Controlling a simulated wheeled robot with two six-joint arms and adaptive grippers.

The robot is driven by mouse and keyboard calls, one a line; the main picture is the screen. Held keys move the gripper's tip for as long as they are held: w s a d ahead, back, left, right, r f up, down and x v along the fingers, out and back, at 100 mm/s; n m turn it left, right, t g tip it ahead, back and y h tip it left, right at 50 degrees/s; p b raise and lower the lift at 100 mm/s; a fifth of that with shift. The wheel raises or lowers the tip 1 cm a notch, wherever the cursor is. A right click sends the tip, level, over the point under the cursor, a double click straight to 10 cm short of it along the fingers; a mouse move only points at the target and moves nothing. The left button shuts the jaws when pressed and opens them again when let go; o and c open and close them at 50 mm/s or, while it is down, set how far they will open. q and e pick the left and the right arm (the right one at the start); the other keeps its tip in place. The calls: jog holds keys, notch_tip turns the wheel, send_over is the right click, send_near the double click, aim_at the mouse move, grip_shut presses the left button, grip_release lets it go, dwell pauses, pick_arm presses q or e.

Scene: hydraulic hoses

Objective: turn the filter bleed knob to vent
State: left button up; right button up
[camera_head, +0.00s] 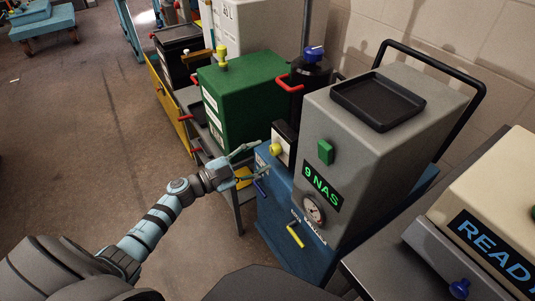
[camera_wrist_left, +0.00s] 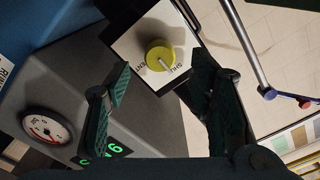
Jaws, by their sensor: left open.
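The yellow bleed knob (camera_head: 276,149) sits on a white plate (camera_head: 285,134) at the upper left of the grey and blue unit. In the left wrist view the knob (camera_wrist_left: 159,55) shows its round face, with a pale pointer line lying toward its lower right, near the partly readable "SHUT" label. The "VENT" label, partly hidden, is at its lower left. My left gripper (camera_head: 258,164) is open and empty in front of the plate. In its wrist view the fingers (camera_wrist_left: 161,82) stand either side of the knob, apparently without touching it. My right gripper is not in view.
The grey unit (camera_head: 348,147) carries a green "9 NAS" display, a gauge (camera_head: 313,209) and a black tray (camera_head: 378,101). A blue knob (camera_head: 313,53) tops a black cylinder behind. A green box (camera_head: 242,96) stands left. Open floor (camera_head: 80,130) lies farther left.

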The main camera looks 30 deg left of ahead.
aim_at(272, 151)
pick_arm(q)
jog(key=x, duration=0.3)
jog(key=shift+w+d, duration=0.2)
jog(key=shift+w, duration=0.1)
jog(key=c, duration=1.2)
jog(key=shift+o, duration=0.2)
